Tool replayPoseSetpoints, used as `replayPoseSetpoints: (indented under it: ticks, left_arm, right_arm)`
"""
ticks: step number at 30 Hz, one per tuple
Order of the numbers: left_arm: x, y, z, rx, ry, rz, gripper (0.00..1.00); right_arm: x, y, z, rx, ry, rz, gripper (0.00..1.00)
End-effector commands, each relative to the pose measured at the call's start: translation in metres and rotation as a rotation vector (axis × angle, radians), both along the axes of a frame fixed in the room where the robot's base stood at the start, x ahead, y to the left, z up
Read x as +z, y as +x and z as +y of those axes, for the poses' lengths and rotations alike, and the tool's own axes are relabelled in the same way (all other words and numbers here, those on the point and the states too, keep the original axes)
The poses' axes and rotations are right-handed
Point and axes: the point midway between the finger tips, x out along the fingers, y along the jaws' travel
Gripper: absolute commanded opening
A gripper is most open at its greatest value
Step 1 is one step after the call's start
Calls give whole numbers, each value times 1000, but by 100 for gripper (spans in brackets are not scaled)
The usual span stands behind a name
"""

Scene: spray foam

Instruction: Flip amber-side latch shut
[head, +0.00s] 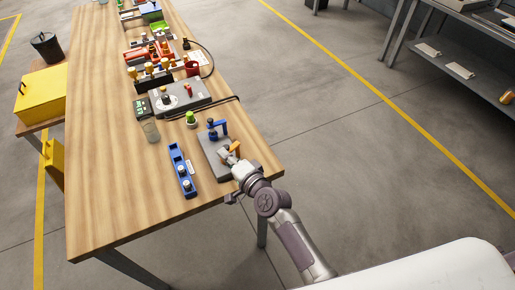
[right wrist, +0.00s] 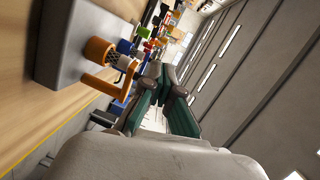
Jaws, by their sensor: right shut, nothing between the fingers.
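A grey latch plate (head: 219,162) lies at the near right end of the wooden table. It carries an amber latch (head: 235,147) at its right side and a blue latch (head: 218,126) at its far end. In the right wrist view the amber latch (right wrist: 97,50) has a round knob and an angled handle (right wrist: 100,84) that sticks out from the plate. My right gripper (head: 236,162) is shut and empty, close by the amber latch. In the right wrist view its fingertips (right wrist: 158,72) are to the right of the handle, with a gap visible. My left gripper is out of view.
A long blue block (head: 182,170) with round knobs lies left of the plate. A green-topped item (head: 192,119) and a pale cup (head: 150,130) stand behind. A grey control box (head: 181,96) with a black cable is farther back. The table's near left is clear.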

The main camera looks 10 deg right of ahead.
Motion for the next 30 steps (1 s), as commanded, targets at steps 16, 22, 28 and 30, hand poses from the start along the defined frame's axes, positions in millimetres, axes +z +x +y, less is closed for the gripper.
replayPoseSetpoints:
  ticks: [16, 22, 28, 30]
  left_arm:
    - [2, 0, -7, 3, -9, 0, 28]
    - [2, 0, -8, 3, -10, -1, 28]
    - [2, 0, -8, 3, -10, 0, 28]
    - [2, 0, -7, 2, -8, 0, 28]
  right_arm:
    - [0, 13, 14, 7, -2, -1, 0]
    - [0, 14, 14, 7, -1, 0, 0]
    - [0, 14, 14, 7, -1, 0, 0]
    - [0, 13, 14, 7, -1, 0, 0]
